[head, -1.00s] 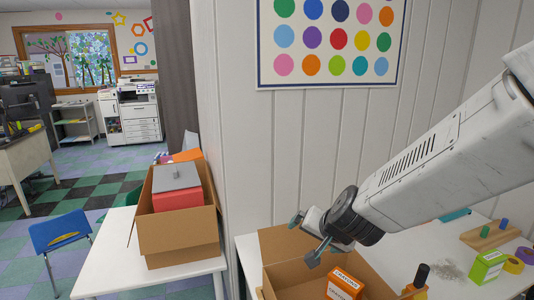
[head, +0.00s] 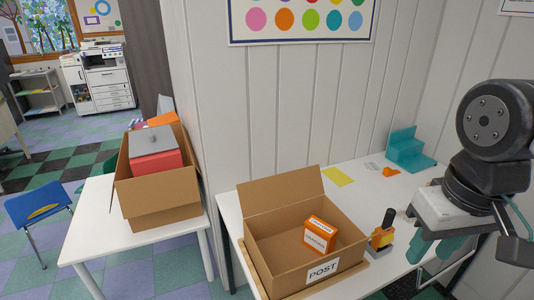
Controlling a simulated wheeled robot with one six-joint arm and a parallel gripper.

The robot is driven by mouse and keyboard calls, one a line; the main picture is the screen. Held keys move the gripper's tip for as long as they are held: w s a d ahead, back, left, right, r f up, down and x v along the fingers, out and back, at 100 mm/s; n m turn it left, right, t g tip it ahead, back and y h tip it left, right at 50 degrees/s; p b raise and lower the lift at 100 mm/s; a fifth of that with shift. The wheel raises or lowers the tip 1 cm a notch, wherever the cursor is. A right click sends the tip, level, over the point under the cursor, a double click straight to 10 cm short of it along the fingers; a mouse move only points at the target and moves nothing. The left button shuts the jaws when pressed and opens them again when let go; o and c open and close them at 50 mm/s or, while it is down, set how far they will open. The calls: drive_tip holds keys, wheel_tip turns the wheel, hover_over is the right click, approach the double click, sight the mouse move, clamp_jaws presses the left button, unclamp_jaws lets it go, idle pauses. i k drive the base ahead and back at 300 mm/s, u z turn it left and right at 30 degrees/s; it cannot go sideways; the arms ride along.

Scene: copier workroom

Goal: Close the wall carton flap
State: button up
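The wall carton (head: 300,255) is a brown cardboard box labelled POST, on the white table beside the panelled wall. Its flap (head: 281,191) on the wall side stands up, leaning back from the opening. The carton's top is open, and an orange and white box (head: 320,234) sits inside it. My gripper (head: 462,244) is at the right edge of the head view, right of the carton and clear of it. Nothing is seen held. Its fingers are partly hidden by its body and the frame edge, so their opening is unclear.
An orange item with a black handle (head: 382,232) stands just right of the carton. A teal stepped holder (head: 409,150) and a yellow sheet (head: 337,176) lie farther back. Another open carton (head: 157,198) with a red box is on the left table (head: 90,222).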

sight(256, 197)
drive_tip(key=k, duration=0.45)
drive_tip(key=u, duration=0.8)
drive_tip(key=i, duration=0.75)
drive_tip(key=z, duration=1.15)
drive_tip(key=k, duration=0.9)
drive_tip(key=u, duration=0.6)
drive_tip(key=i, duration=1)
